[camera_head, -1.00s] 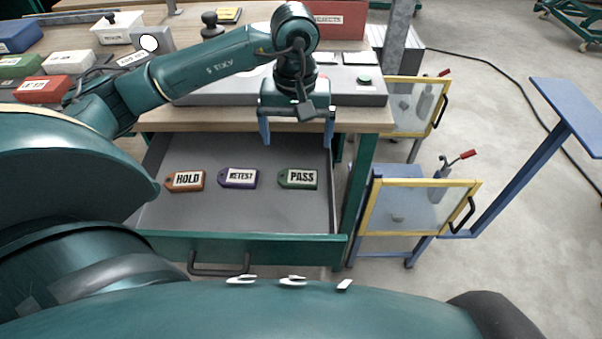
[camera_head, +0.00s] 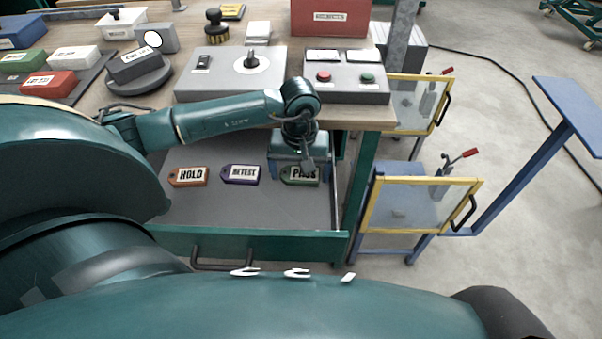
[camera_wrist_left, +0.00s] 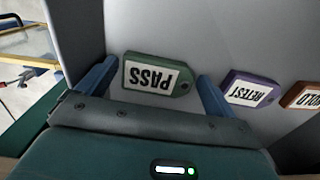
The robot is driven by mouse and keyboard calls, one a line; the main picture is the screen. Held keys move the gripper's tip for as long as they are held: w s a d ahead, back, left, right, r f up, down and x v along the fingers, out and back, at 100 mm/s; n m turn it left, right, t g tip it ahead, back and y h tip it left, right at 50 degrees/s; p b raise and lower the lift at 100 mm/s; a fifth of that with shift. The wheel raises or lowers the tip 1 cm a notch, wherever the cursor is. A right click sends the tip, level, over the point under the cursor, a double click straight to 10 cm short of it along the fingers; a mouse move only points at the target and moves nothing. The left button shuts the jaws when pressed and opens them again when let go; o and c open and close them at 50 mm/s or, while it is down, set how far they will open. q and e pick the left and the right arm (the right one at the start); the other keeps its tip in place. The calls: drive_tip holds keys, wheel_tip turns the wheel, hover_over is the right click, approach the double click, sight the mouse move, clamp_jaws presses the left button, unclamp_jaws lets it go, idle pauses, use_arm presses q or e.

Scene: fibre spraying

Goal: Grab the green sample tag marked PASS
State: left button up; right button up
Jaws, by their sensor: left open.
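The green sample tag marked PASS (camera_head: 300,177) lies in the open drawer (camera_head: 250,213), at the right end of a row of tags. My left gripper (camera_head: 300,176) is lowered over it and partly hides it in the head view. In the left wrist view the PASS tag (camera_wrist_left: 157,75) lies between the two blue fingers of my left gripper (camera_wrist_left: 155,88), with a gap at each side. The gripper is open and holds nothing. My right gripper is not in view.
A purple RETEST tag (camera_head: 240,174) and an orange HOLD tag (camera_head: 188,176) lie to the left in the drawer. A grey control box (camera_head: 345,84) stands on the table above. The drawer's green front (camera_head: 240,246) is a raised edge. A yellow-framed panel (camera_head: 420,208) stands right.

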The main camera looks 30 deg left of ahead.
use_arm(q)
drive_tip(key=shift+c, duration=0.3)
drive_tip(key=c, duration=0.7)
